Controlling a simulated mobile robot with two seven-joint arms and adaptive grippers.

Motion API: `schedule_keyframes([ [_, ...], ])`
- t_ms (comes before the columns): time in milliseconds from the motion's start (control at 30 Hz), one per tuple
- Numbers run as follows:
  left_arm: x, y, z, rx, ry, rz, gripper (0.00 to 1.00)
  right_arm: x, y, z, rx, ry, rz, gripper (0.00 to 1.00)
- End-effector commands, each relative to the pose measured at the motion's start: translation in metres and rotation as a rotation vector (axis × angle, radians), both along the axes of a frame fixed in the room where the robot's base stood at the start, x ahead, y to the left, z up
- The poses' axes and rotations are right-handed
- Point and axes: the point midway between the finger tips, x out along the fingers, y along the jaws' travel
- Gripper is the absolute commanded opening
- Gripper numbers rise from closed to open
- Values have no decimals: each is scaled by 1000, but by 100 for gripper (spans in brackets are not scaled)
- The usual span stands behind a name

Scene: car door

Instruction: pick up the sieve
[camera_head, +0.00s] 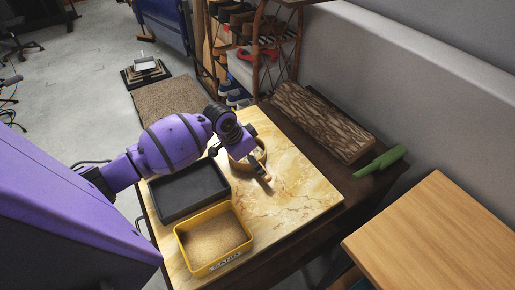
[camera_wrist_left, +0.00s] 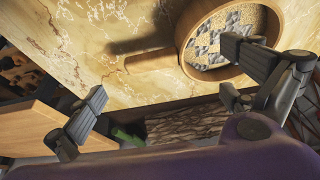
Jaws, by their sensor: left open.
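The sieve (camera_wrist_left: 190,35) is a round, wooden-rimmed pan with a straight wooden handle (camera_wrist_left: 150,60). It holds grey stones and sandy grains, and lies on a yellow marbled board. In the head view the sieve (camera_head: 263,152) is partly covered by my left wrist and gripper. My left gripper (camera_head: 238,150) is over the sieve. In the left wrist view its two dark fingers (camera_wrist_left: 164,72) are wide apart, with the handle showing between them in the picture and nothing held. The height gap to the handle is hard to judge. My right gripper is not in view.
A black tray (camera_head: 187,192) and a yellow box of sand (camera_head: 215,241) stand on the marbled board (camera_head: 305,185), left of and in front of the sieve. A bark-covered log (camera_head: 318,120) and a green object (camera_head: 380,163) lie behind. The board's right side is clear.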

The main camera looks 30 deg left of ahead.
Motion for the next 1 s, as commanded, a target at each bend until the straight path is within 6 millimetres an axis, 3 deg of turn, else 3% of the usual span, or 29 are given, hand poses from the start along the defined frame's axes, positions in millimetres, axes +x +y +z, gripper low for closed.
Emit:
schedule_keyframes([
  [100, 3, -3, -14, -2, 6, 1, 100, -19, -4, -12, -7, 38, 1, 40],
  [267, 10, -8, -30, -1, 3, 0, 100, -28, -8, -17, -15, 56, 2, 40],
  [533, 24, -18, -64, 0, 2, 1, 100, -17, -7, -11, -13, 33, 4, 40],
  [833, 26, -19, -69, 1, 1, 0, 100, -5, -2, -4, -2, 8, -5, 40],
  [1000, 26, -18, -69, 1, 1, 0, 80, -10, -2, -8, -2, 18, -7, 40],
])
